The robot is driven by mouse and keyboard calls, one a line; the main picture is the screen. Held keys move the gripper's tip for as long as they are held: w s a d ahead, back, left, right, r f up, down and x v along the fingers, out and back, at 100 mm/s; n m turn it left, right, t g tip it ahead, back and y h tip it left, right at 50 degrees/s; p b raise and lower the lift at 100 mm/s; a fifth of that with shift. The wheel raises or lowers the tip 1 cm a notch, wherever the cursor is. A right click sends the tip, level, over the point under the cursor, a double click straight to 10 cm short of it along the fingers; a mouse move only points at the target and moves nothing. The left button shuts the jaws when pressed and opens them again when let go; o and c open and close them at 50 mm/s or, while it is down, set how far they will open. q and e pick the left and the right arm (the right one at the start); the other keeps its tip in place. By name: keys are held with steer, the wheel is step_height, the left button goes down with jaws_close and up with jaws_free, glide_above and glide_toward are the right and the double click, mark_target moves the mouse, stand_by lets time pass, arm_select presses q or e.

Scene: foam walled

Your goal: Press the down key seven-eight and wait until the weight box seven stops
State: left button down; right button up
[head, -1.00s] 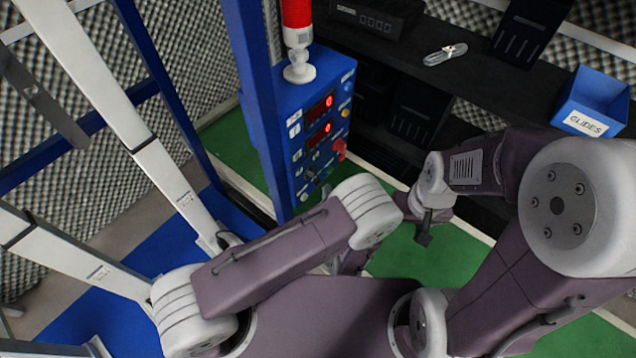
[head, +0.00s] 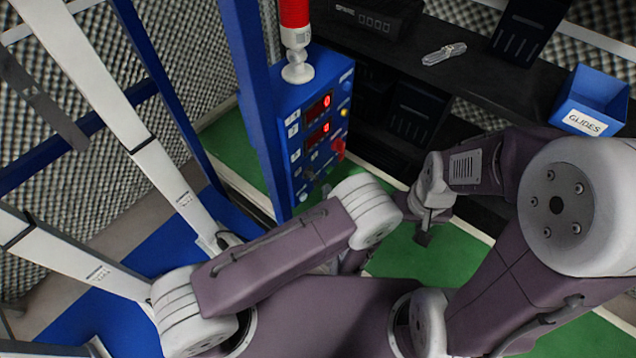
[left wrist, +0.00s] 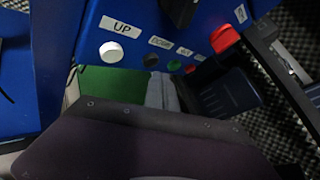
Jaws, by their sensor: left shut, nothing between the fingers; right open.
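A blue control box (head: 310,100) stands by the blue post, with two red lit displays and small keys. In the left wrist view its panel (left wrist: 135,15) is close, with a white button (left wrist: 111,52) by the UP label, a black button (left wrist: 151,60) by the DOWN label, a green button (left wrist: 174,66) and a red knob (left wrist: 224,38). My left gripper (head: 350,262) is mostly hidden behind its arm in the head view; it is shut and empty. My right gripper (head: 424,232) is open and empty, right of the box. I cannot pick out weight box seven.
White rails (head: 160,175) and blue posts stand at the left over a blue floor. A dark shelf (head: 480,75) at the back right holds a coiled cable (head: 444,53) and a blue GLIDES bin (head: 598,98). Green floor (head: 425,265) shows between my arms.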

stand_by(0.4)
arm_select(q)
steer(key=shift+w+a, duration=0.25)
steer(key=shift+a, duration=0.1)
